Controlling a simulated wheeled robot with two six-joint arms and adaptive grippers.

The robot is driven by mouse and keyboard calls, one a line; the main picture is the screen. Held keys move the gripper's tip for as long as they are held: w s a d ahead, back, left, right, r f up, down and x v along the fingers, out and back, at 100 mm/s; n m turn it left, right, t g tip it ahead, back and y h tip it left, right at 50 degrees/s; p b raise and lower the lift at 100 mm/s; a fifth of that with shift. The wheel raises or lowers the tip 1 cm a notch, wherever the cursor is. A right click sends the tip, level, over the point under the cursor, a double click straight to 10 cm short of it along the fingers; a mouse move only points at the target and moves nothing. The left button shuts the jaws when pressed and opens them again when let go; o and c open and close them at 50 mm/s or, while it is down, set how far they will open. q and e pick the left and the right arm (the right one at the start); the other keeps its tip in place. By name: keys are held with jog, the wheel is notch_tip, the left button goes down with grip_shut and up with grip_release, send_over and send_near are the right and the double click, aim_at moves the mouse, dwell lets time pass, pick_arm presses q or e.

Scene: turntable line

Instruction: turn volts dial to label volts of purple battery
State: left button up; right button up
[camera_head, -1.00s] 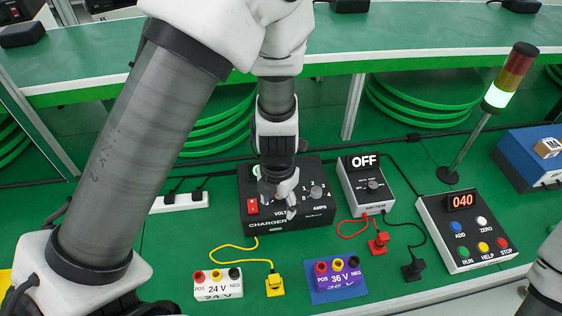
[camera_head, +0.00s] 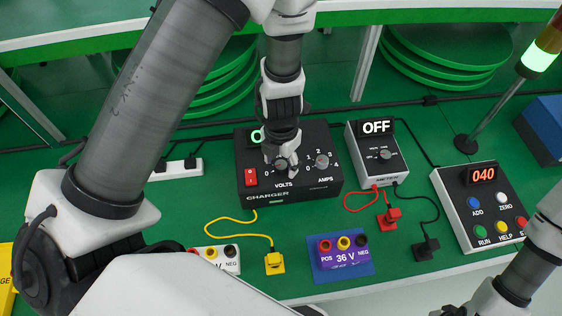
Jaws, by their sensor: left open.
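The purple battery (camera_head: 344,256), labelled 36 V, sits on a blue pad near the bench's front edge, with red, yellow and black terminals. The black charger (camera_head: 325,179) stands behind it, with a red switch (camera_head: 251,177), a VOLTS dial (camera_head: 281,164) and an AMPS dial (camera_head: 322,161). My left gripper (camera_head: 283,165) points down at the VOLTS dial with open fingers around or just above it; contact cannot be told. It hides most of the dial and part of the charger's green display (camera_head: 256,136). Part of my right arm shows at the lower right; its fingertips are not clear.
A meter (camera_head: 378,155) reading OFF stands right of the charger, with red (camera_head: 390,217) and black (camera_head: 425,248) plugs on leads. A yellow plug (camera_head: 274,263) lies in front. A white battery (camera_head: 222,258) is partly hidden by my arm. A control box (camera_head: 481,205) reads 040.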

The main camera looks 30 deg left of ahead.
pick_arm(q)
jog(key=shift+s+d+r, duration=0.1)
jog(key=shift+s+r, duration=0.05)
jog(key=shift+s, duration=0.05)
jog(key=shift+c, duration=1)
jog(key=c, duration=1)
jog(key=shift+o, duration=0.2)
